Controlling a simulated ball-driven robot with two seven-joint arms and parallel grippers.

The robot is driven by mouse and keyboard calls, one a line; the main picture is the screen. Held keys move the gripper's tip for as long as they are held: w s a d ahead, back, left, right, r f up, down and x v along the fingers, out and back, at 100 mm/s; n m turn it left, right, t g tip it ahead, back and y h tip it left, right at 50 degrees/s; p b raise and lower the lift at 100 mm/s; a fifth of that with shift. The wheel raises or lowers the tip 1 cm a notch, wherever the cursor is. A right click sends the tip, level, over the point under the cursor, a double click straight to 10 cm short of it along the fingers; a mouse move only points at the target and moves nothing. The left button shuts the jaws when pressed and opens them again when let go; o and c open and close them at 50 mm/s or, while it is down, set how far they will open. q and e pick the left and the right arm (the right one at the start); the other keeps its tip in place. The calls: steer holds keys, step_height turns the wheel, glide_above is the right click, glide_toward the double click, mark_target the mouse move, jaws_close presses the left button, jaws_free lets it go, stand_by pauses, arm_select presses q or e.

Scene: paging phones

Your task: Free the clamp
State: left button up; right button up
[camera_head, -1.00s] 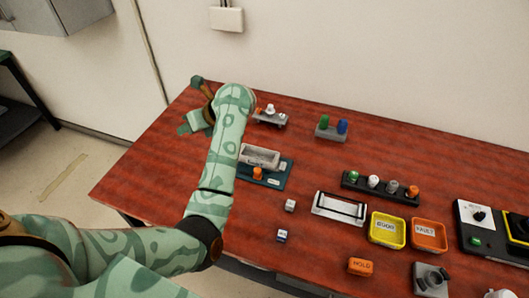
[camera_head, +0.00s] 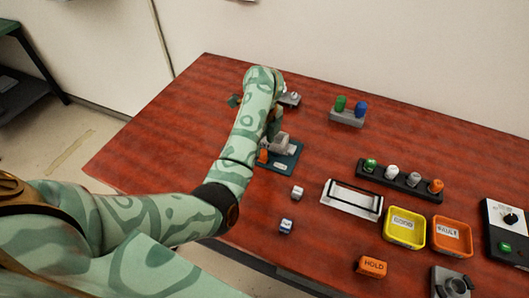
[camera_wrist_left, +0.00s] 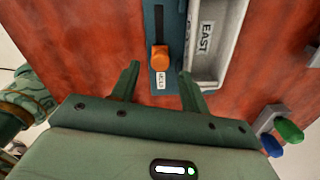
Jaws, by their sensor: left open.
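A dark teal plate (camera_head: 291,161) lies on the table. It carries an orange knob (camera_head: 262,156) and a grey tray (camera_head: 283,144). In the left wrist view the orange knob (camera_wrist_left: 160,58) sits at the end of a dark slot in the teal plate (camera_wrist_left: 172,20), with a small white label below it. The tray (camera_wrist_left: 213,45) beside it is marked EAST. My left gripper (camera_wrist_left: 158,72) is open, its fingers to either side of the knob in that picture, empty; whether they are down at its height I cannot tell. In the head view my forearm partly hides this gripper. My right gripper is out of view.
A grey holder with green and blue pegs (camera_head: 347,112) stands behind. To the right are a white frame with a black bar (camera_head: 352,199), a row of knobs (camera_head: 400,180), a yellow tray (camera_head: 404,229), an orange tray (camera_head: 451,237) and an orange HOLD block (camera_head: 371,266). Two small cubes lie nearer.

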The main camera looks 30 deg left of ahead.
arm_select(q)
steer(key=shift+f+b, duration=0.4)
steer(key=shift+f, duration=1.05)
jaws_close()
steer(key=a, duration=0.5)
steer(key=shift+s+r, duration=0.1)
steer(key=shift+s, duration=0.05)
steer(key=shift+d, duration=0.1)
